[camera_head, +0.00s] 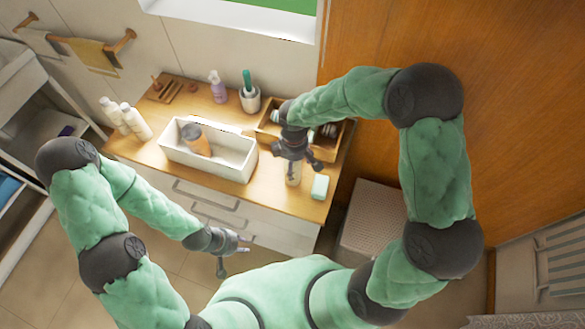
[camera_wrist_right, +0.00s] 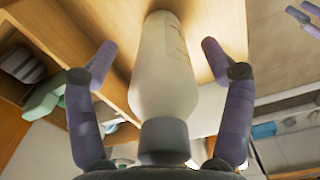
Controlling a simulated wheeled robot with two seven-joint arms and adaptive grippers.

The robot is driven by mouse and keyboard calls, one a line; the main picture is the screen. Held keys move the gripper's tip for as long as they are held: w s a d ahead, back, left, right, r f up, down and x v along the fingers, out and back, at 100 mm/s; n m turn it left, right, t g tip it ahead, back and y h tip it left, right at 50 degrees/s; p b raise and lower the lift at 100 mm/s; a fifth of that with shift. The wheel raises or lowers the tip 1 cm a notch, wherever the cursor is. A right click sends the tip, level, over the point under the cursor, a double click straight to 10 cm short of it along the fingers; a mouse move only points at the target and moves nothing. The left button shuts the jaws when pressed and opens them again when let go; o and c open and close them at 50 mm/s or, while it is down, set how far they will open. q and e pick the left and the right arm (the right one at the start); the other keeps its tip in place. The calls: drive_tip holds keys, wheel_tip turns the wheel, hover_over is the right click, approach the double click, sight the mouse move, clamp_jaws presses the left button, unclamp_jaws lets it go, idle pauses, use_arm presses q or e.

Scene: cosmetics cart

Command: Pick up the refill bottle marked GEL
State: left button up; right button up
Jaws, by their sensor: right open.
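A pale cream bottle with a grey cap (camera_wrist_right: 166,85) stands between the fingers of my right gripper (camera_wrist_right: 160,60) in the right wrist view. That gripper is open, with a finger on each side and a gap to the bottle. The marking on its side is too faint to read. In the head view my right gripper (camera_head: 294,150) is over the cart top's right part, and the bottle (camera_head: 293,176) shows partly below it. Two white bottles (camera_head: 137,123) stand at the cart's left end, their labels unreadable. My left gripper (camera_head: 232,250) is open and empty in front of the cart.
A wooden organizer (camera_head: 328,150) is beside my right gripper. A pale green block (camera_head: 320,187) lies right of the bottle. A lilac pump bottle (camera_head: 217,87) and a cup (camera_head: 249,98) stand behind.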

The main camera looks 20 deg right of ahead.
drive_tip(key=c, duration=1.5)
drive_tip(key=shift+r, duration=0.1)
